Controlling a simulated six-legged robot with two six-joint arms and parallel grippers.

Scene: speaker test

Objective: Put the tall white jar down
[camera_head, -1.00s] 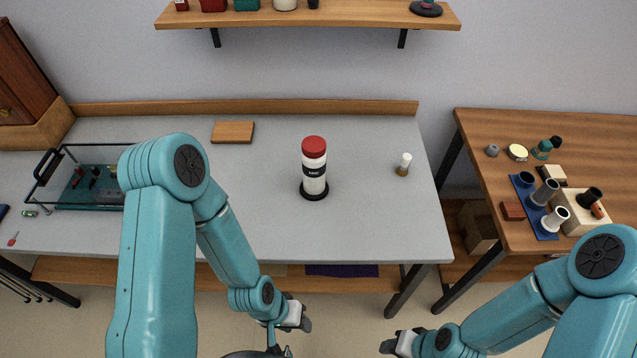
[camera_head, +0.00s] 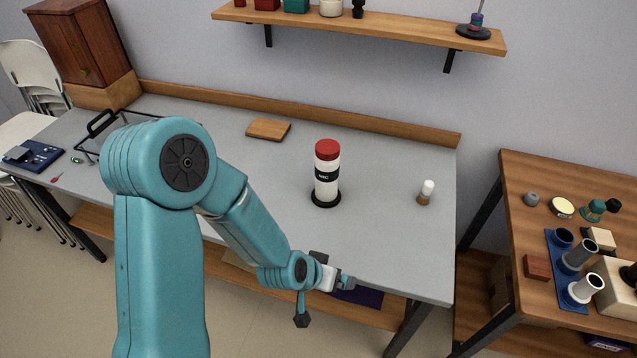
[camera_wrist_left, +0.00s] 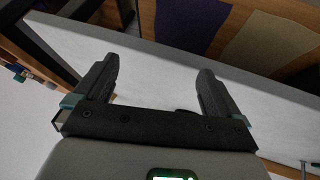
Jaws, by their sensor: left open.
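The tall white jar (camera_head: 326,175) has a red lid and a black band. It stands upright on the grey table, on a round black base (camera_head: 326,200). My left gripper (camera_head: 345,283) is at the table's front edge, in front of the jar and apart from it. In the left wrist view the two fingers of my left gripper (camera_wrist_left: 155,78) are spread wide with nothing between them. The jar is not visible in that view. My right gripper is out of both current views.
A small white-capped bottle (camera_head: 427,192) stands right of the jar, and a wooden block (camera_head: 268,129) lies behind it to the left. A handled rack (camera_head: 97,125) is partly hidden by my left arm. A wooden side table (camera_head: 570,185) holds several items. The grey table (camera_head: 385,235) is clear around the jar.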

